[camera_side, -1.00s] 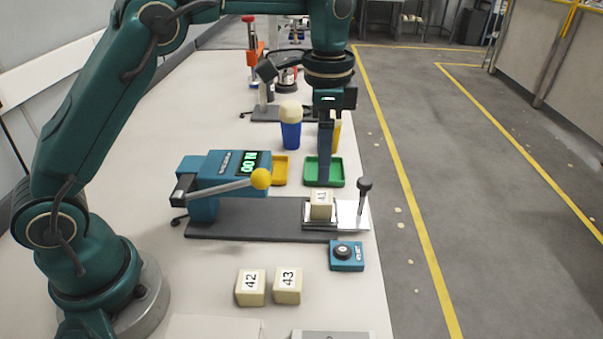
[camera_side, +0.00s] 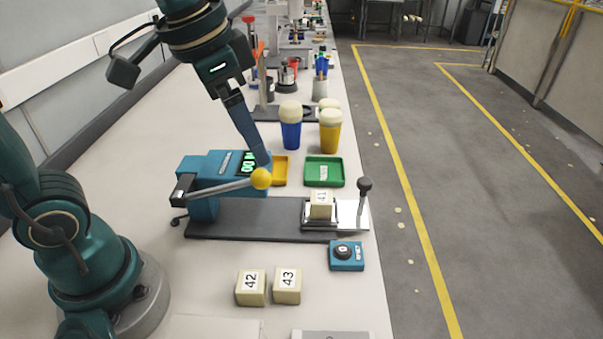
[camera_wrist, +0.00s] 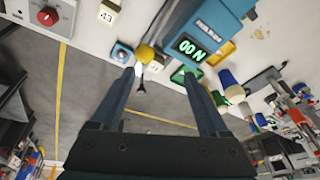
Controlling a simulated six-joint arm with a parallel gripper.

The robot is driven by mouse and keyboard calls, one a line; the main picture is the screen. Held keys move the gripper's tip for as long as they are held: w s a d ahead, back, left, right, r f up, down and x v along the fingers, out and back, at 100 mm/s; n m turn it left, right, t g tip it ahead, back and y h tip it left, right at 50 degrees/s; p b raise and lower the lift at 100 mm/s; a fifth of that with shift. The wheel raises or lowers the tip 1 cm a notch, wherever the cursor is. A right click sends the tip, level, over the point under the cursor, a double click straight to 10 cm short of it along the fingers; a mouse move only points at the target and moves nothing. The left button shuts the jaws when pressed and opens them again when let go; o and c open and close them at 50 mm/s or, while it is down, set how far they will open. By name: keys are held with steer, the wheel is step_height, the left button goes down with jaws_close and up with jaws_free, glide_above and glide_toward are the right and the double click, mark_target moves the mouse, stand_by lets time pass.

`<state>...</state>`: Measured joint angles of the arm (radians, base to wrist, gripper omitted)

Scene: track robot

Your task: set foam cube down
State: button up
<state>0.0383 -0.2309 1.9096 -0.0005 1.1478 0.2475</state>
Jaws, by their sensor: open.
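A cream foam cube marked 41 (camera_side: 320,207) sits upright in the small metal seat (camera_side: 306,226) at the right end of the dark base plate. Two more cream cubes, marked 42 (camera_side: 250,288) and 43 (camera_side: 288,287), stand on the table in front; 43 also shows in the wrist view (camera_wrist: 107,15). My gripper (camera_side: 264,161) is up and left of cube 41, in front of the teal device's display in the side view. The wrist view shows its two fingers (camera_wrist: 160,77) wide apart with nothing gripped.
The teal device (camera_side: 205,207) has a display and a yellow-knobbed lever (camera_side: 260,179). A black-knobbed handle (camera_side: 364,186) stands right of the seat. A green tray (camera_side: 337,172), yellow tray (camera_side: 281,172), blue cup (camera_side: 291,135) and yellow cup (camera_side: 330,137) stand behind. A teal button box (camera_side: 346,257) is in front.

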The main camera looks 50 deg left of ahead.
steer(key=s+f+n+t, duration=0.2)
steer(key=s+f+n, duration=0.1)
steer(key=s, duration=0.4)
steer(key=shift+a+f, duration=0.45)
steer(key=shift+f, duration=0.2)
steer(key=shift+s, duration=0.1)
